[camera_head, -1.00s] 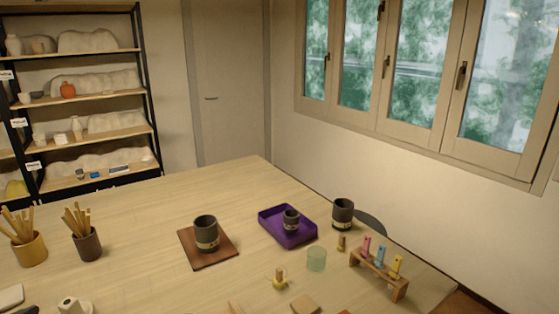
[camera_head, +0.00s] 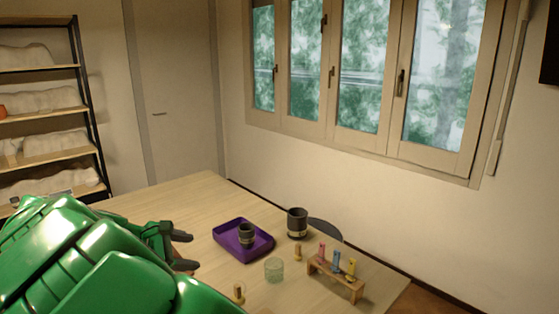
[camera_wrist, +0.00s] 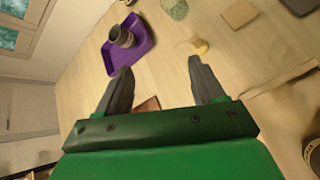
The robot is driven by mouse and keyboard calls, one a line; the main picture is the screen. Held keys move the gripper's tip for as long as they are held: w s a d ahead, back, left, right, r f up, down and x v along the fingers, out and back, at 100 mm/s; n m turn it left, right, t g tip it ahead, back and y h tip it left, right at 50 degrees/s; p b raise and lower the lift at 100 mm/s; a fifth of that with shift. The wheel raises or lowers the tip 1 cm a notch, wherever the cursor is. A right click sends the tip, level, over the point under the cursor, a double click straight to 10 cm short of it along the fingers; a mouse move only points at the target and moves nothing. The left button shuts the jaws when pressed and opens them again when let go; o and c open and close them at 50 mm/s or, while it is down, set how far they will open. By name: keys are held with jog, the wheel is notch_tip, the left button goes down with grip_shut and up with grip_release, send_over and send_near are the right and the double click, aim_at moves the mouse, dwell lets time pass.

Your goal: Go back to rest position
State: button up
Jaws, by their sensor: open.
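My gripper (camera_head: 183,250) is at the left of the head view, above the wooden table (camera_head: 195,192), at the end of my green arm. In the wrist view my gripper (camera_wrist: 160,85) shows two dark fingers spread apart with nothing between them. A purple tray (camera_head: 222,240) with a dark cup (camera_head: 246,235) in it stands right of the gripper in the head view. The tray (camera_wrist: 145,55) and the cup (camera_wrist: 122,36) also show ahead of the fingers in the wrist view. My arm hides the table's left part in the head view.
A dark mug (camera_head: 297,222) stands behind the tray. A shelf (camera_head: 50,110) is at the back left. Windows (camera_head: 360,70) line the right wall.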

jog(key=s+d+m+g+y, duration=0.1)
jog(key=s+d+m+g, duration=0.15)
jog(key=d, duration=0.65)
jog(key=s+d+m+g, duration=0.1)
jog(key=d+m, duration=0.3)
jog(key=d, duration=0.5)
jog(key=s+d+m+g+y, duration=0.15)
jog(key=d+m, duration=0.25)
jog(key=d, duration=0.5)
jog(key=s+d+f+m+g+y, duration=0.1)
jog(key=s+d+m, duration=0.2)
jog(key=s, duration=0.6)
jog(key=s+d+f+m+g+y, duration=0.1)
jog(key=s+d+m, duration=0.3)
jog(key=s, duration=0.5)
jog(key=s+d+f+m+g+y, duration=0.1)
jog(key=s+d+m+g+y, duration=0.1)
jog(key=s+d, duration=0.3)
jog(key=s+m, duration=0.1)
jog(key=s, duration=0.3)
jog(key=shift+s+f+g+y, duration=0.2)
jog(key=shift+s+g+y, duration=0.05)
jog(key=shift+g+y, duration=0.1)
jog(key=shift+d+m, duration=0.1)
jog(key=shift+m, duration=0.15)
